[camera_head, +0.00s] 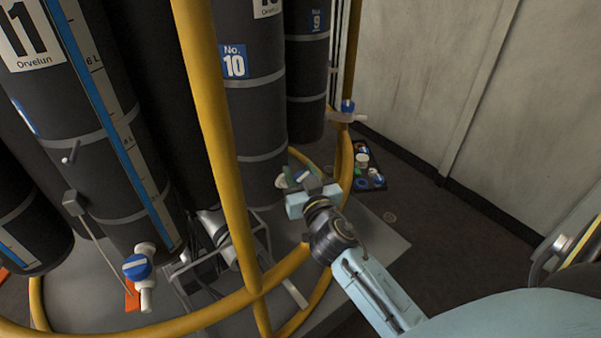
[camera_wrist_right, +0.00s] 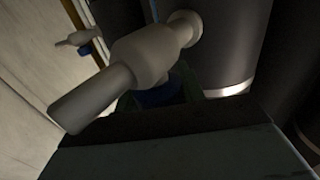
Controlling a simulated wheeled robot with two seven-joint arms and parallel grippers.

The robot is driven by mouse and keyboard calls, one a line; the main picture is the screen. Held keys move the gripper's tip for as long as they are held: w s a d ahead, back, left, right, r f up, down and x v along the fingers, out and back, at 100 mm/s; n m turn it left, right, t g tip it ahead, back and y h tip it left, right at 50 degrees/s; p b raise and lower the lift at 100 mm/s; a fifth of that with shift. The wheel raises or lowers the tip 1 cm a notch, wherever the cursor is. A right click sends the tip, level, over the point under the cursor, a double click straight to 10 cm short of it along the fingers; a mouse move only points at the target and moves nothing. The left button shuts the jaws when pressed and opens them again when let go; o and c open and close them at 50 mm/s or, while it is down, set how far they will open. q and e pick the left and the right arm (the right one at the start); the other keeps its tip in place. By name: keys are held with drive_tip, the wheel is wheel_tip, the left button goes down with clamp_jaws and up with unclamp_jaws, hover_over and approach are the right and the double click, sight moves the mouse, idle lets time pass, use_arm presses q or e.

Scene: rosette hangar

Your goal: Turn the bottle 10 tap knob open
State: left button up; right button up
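Bottle 10 (camera_head: 255,115) is a tall dark cylinder with a blue "No. 10" label (camera_head: 233,63). Low on it, the tap's blue knob with a white bar (camera_head: 303,177) shows just behind my right gripper (camera_head: 311,188), which covers much of the tap. In the right wrist view, the pale tap body (camera_wrist_right: 140,55) crosses above the gripper's dark edge, and a bit of the blue knob (camera_wrist_right: 162,94) shows below it. The gripper is at the knob; whether its fingers touch or grip it is unclear. My left gripper is not in view.
A yellow hoop rail (camera_head: 215,110) curves in front of the bottles. Bottle 11 (camera_head: 70,90) stands left, with a blue-knobbed tap (camera_head: 138,268) below. Another tap (camera_head: 347,112) is behind on the right. A tray of small items (camera_head: 378,184) lies on the floor near the wall.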

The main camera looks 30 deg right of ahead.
drive_tip(key=shift+c, duration=1.1)
